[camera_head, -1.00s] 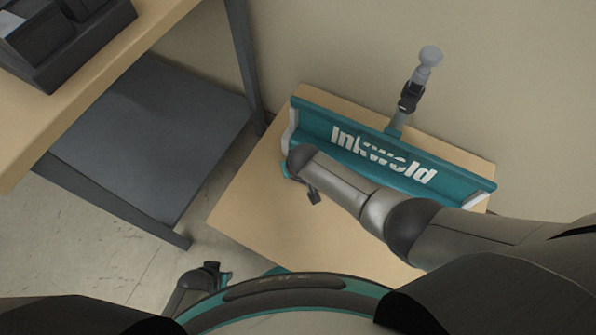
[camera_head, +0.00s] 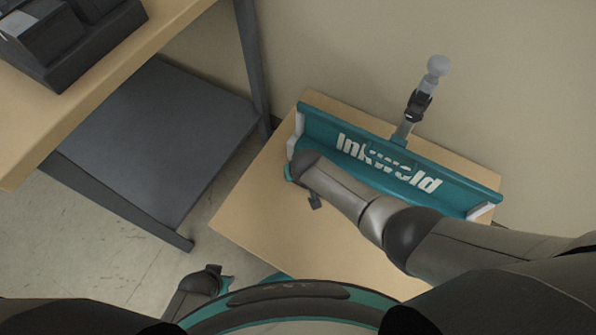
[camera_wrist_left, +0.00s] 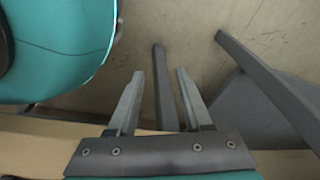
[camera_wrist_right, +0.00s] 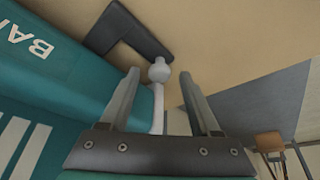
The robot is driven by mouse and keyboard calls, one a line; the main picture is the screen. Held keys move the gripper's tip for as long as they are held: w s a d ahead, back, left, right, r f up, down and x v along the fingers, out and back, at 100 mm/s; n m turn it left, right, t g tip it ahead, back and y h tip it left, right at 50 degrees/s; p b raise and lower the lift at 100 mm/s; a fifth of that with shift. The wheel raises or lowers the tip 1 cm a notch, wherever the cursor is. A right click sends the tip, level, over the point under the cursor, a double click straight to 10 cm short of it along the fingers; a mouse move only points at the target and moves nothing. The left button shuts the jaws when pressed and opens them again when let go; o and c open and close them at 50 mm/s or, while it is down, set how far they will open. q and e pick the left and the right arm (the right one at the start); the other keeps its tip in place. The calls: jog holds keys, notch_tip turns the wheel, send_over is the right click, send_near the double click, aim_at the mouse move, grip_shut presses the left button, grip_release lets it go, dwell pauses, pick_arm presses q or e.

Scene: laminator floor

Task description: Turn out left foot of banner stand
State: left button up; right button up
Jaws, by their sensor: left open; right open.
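The teal banner stand (camera_head: 400,160) with white "Inkweld" lettering lies on the wooden board, its pale end cap (camera_head: 292,146) at the left. My right arm reaches across to that left end, where the gripper is mostly hidden under the wrist. In the right wrist view my right gripper (camera_wrist_right: 163,80) is open around a pale rod with a rounded knob (camera_wrist_right: 160,71), beside the stand's teal body (camera_wrist_right: 45,75). I cannot tell whether the fingers touch it. My left gripper (camera_wrist_left: 158,75) is open and empty, low near my base, away from the stand.
A dark L-shaped piece (camera_wrist_right: 128,38) lies on the board in the right wrist view. A grey clamp-like post (camera_head: 418,102) stands behind the stand. A workbench (camera_head: 100,85) with a grey lower shelf (camera_head: 150,140) is at left.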

pick_arm(q)
jog(key=shift+r, duration=0.1)
pick_arm(e)
jog(key=shift+r, duration=0.1)
jog(key=shift+s+r+p, duration=0.1)
jog(key=shift+r+p, duration=0.15)
jog(key=shift+p, duration=0.15)
pick_arm(q)
jog(key=s+a+f+p, duration=0.2)
jog(key=s+a, duration=0.2)
jog(key=s, duration=0.1)
pick_arm(e)
jog(key=shift+v, duration=1)
pick_arm(q)
jog(key=s+d+r+p, duration=0.2)
jog(key=s+r+p, duration=0.1)
jog(key=r+p, duration=0.3)
jog(key=s+d+r+g+p, duration=0.1)
jog(key=s+d+r+p, duration=0.1)
jog(key=s+r+p, duration=0.2)
jog(key=shift+s+d+r+p, duration=0.3)
jog(key=shift+r+p, duration=1.45)
jog(key=shift+p, duration=0.75)
pick_arm(e)
jog(key=a+v, duration=0.1)
jog(key=v, duration=1.1)
jog(key=shift+s+d+r, duration=0.2)
jog(key=shift+d+r, duration=0.05)
jog(key=shift+d, duration=0.25)
